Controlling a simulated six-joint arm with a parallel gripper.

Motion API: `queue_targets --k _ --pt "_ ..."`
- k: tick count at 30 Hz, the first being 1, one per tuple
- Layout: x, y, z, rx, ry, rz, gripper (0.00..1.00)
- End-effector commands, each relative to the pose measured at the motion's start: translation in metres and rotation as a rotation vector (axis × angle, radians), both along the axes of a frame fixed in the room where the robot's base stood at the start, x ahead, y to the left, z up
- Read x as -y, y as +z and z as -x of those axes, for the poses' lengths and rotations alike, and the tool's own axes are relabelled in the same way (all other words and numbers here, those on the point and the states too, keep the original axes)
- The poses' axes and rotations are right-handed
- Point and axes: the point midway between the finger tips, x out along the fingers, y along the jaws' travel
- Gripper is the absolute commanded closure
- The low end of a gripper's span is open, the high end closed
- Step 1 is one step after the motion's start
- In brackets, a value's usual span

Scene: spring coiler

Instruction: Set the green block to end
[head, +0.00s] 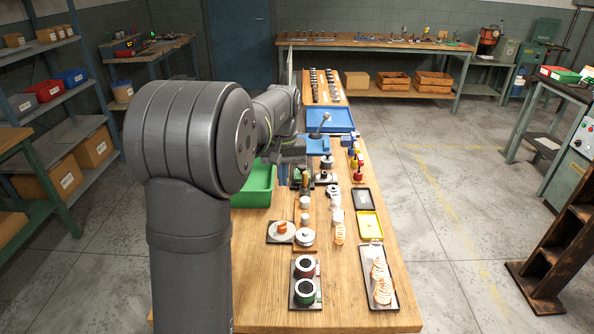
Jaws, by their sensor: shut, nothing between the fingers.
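A small green block (305,180) stands on a narrow fixture near the middle of the bench, just right of the green bin. It is small in the head view, and I cannot make out its exact seat or any end mark. My gripper (284,173) is shut and empty, close to the left of the green block. My own arm hides part of the gripper, and I cannot tell whether it touches the block.
A green bin (253,187) lies left of the fixture. A blue tray (330,119), a yellow tray (370,226) and a tray of orange-white coils (393,298) lie along the bench (345,315). Two spools (305,291) stand at the near end.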

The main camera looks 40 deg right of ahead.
Motion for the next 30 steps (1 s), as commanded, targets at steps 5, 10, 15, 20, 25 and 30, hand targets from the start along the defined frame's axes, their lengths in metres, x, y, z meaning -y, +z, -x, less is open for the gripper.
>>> queue_targets --k 5,10,15,20,25,30 --pt "0.014 -0.015 0.003 -0.068 0.231 0.125 1.0" --pt "0.032 -0.02 0.003 -0.16 0.523 0.266 1.0" --pt "0.051 -0.02 -0.004 -0.309 0.921 0.425 1.0" --pt "0.064 -0.016 -0.021 -0.484 1.333 0.552 1.0" --pt "0.067 -0.01 -0.046 -0.686 1.753 0.651 1.0" --pt "0.062 -0.007 -0.069 -0.859 2.075 0.708 1.0"
